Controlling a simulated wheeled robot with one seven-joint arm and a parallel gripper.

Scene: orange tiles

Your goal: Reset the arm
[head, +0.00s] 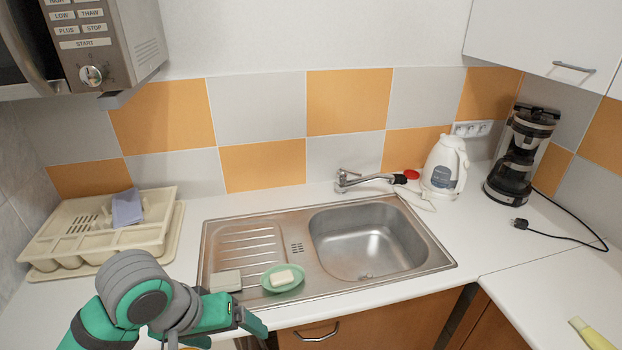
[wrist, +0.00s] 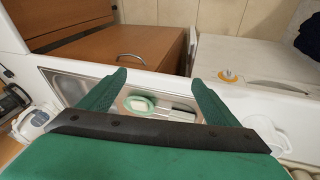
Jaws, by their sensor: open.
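My gripper (head: 245,320) is at the front edge of the counter, low in the head view, beside the left part of the sink. Its two green fingers are spread with nothing between them in the wrist view (wrist: 158,78). A green dish (head: 270,288) with a white soap bar (head: 282,278) lies on the sink's drainboard, just beyond the gripper. The dish also shows between the fingers in the wrist view (wrist: 150,107), apart from them. My grey and green arm covers part of the counter's front left.
The steel sink (head: 430,262) has an empty basin. A small pale block (head: 226,281) lies left of the dish. A cream dish rack (head: 60,249) stands left. A white kettle (head: 440,170) and coffee maker (head: 515,160) stand right. A microwave (head: 135,50) hangs upper left.

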